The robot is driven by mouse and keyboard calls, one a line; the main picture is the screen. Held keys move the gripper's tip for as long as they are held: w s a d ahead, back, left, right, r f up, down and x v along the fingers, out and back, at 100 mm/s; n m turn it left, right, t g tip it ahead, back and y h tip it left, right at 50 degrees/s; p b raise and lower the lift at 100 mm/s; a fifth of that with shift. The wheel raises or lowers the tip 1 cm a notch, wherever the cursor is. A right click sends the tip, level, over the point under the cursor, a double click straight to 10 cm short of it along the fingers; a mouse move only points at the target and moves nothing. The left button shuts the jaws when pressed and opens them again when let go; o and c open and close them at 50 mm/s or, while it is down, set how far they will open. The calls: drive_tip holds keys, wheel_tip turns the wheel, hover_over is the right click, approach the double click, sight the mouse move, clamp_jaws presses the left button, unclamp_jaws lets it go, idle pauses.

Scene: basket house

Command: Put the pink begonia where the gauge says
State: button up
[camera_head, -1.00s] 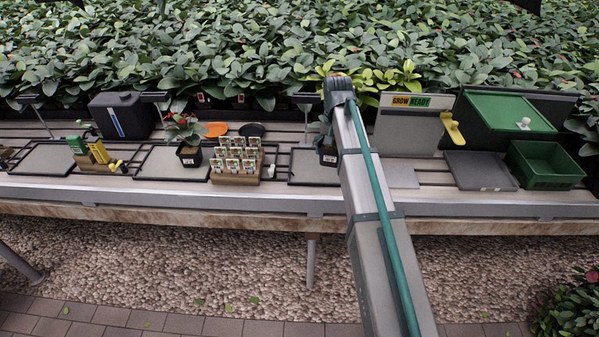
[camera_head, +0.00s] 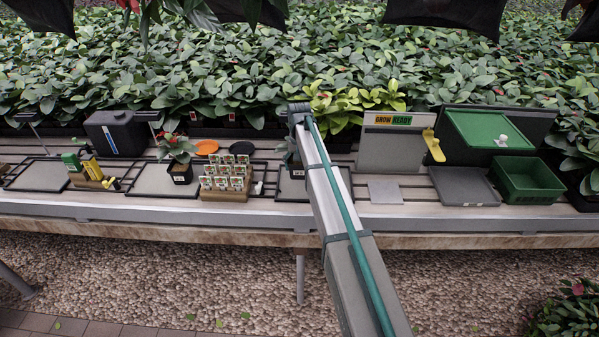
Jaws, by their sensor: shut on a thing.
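A potted plant with a red-pink flower (camera_head: 179,150) stands upright in a dark pot on a grey tray (camera_head: 150,181), left of centre. My gripper (camera_head: 293,158) is mostly hidden behind my own arm, over another grey tray. A dark pot with a white label (camera_head: 297,173) shows beside the arm there, and the gripper is shut on it. Its plant is hidden, so I cannot tell its flower colour. A grey panel (camera_head: 392,149) carries a sign reading GROW in orange and READY in green. A yellow lever (camera_head: 433,146) sits at its right edge.
A rack of small cards (camera_head: 228,180) stands between the two trays. A green-and-yellow device (camera_head: 86,166) and a dark box (camera_head: 115,132) are at left. At right are a flat grey plate (camera_head: 464,187), an open green crate (camera_head: 527,181) and a green board (camera_head: 490,131).

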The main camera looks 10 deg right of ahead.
drive_tip(key=shift+w+d+f+p, duration=0.15)
drive_tip(key=shift+w+f+p, duration=0.05)
drive_tip(key=shift+w+f, duration=0.5)
drive_tip(key=shift+w+d+f+p, duration=0.15)
drive_tip(key=shift+w+f, duration=0.45)
drive_tip(key=shift+f, duration=1.8)
drive_tip(key=o, duration=1.6)
drive_tip(key=shift+f, duration=0.1)
drive_tip(key=shift+o, duration=0.2)
wheel_tip(320, 180, up, 12)
drive_tip(key=shift+r+b, duration=0.15)
drive_tip(key=shift+b, duration=0.7)
